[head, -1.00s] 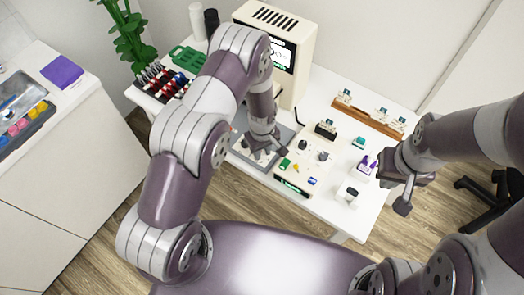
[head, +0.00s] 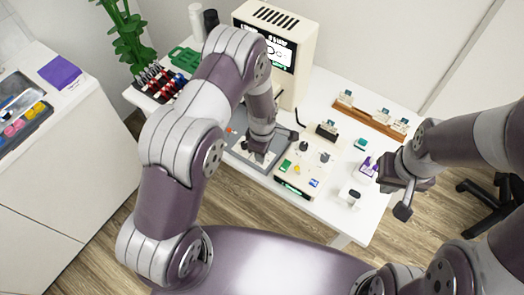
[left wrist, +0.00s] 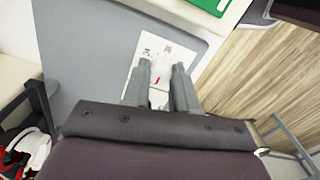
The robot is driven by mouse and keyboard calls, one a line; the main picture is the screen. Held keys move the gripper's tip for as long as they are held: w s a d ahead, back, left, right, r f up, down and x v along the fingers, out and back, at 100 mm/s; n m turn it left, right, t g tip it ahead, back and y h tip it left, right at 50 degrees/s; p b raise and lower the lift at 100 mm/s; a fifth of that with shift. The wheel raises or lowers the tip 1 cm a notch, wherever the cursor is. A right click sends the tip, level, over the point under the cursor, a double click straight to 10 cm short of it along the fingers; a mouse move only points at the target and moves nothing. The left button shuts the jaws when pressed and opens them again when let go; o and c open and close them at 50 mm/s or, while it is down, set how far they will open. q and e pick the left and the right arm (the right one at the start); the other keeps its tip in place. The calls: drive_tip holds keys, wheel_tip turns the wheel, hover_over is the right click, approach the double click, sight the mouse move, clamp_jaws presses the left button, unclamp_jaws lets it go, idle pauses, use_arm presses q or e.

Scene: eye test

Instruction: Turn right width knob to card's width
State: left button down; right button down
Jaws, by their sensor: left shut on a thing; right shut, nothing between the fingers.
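The cream panel (head: 283,176) lies on the white table, with a dark left knob (head: 304,146) and a dark right knob (head: 324,157). A small card in a dark holder (head: 327,129) stands at its back. My left gripper (head: 259,158) is left of the panel, low over the grey mat (head: 240,150). In the left wrist view its fingers (left wrist: 160,95) are shut on a small white thing (left wrist: 158,97), partly hidden by them. A white printed sheet (left wrist: 170,50) lies beneath. My right gripper (head: 396,196) is shut and empty, right of the table, away from the knobs.
A cream machine with a screen (head: 278,52) stands at the back. A wooden rack (head: 370,119) with small cards is at the back right. A purple bottle pair (head: 368,167) and a white block with a dark top (head: 353,196) stand right of the panel.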

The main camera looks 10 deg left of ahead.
use_arm(q)
drive_tip(key=shift+w+r, duration=0.15)
idle(0.3)
drive_tip(key=c, duration=1.2)
unclamp_jaws()
drive_tip(key=o, duration=0.3)
drive_tip(key=shift+r, duration=0.2)
wheel_tip(320, 180, up, 12)
drive_tip(key=shift+r+b, duration=0.15)
drive_tip(key=shift+b, duration=0.8)
